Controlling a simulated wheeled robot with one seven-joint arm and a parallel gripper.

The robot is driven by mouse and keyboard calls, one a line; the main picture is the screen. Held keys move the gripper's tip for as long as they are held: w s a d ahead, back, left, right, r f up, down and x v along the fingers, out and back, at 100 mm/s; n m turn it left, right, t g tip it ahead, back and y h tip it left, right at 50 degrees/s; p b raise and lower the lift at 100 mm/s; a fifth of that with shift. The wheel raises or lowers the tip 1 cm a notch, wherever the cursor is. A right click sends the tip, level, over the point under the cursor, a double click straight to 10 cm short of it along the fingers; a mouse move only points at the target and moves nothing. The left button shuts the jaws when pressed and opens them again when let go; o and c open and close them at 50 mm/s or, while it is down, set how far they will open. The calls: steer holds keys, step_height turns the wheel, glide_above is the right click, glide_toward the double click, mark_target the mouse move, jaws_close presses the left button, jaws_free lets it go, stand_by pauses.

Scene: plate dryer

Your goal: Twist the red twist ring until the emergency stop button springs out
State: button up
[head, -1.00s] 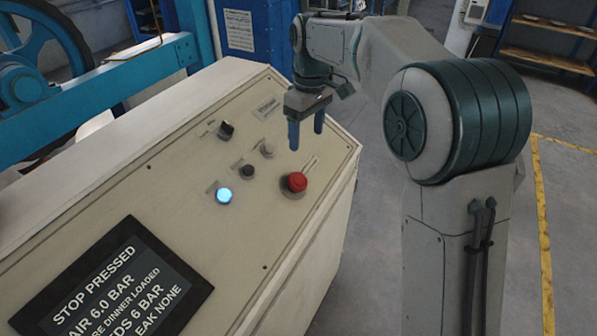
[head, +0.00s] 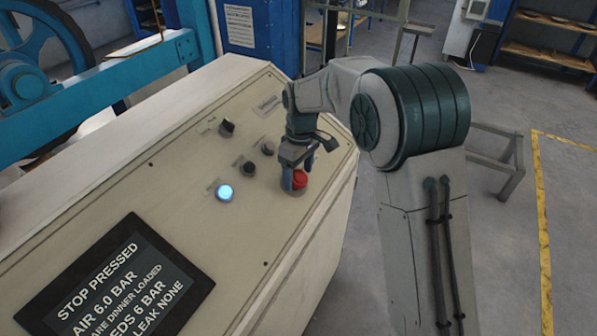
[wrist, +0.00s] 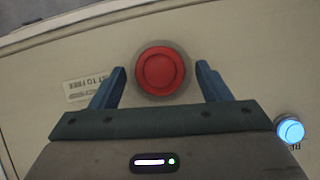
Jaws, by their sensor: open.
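The red emergency stop button with its twist ring (head: 298,179) sits on the sloped top of the beige control console (head: 120,205). In the wrist view the round red button (wrist: 161,71) lies between my gripper's two blue fingers, with a gap on each side. My gripper (head: 294,180) points down at the button in the head view and is open. In the head view the near finger hides part of the button. I cannot tell exactly how far the fingertips are above the panel. The screen (head: 108,285) reads "STOP PRESSED".
A lit blue-white button (head: 224,192), a dark button (head: 249,168), a grey button (head: 267,148) and a black selector knob (head: 227,127) are left of the stop button. A small label (wrist: 86,88) lies beside it.

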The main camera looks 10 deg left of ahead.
steer(key=shift+f, duration=0.25)
steer(key=c, duration=1)
steer(key=shift+m, duration=0.3)
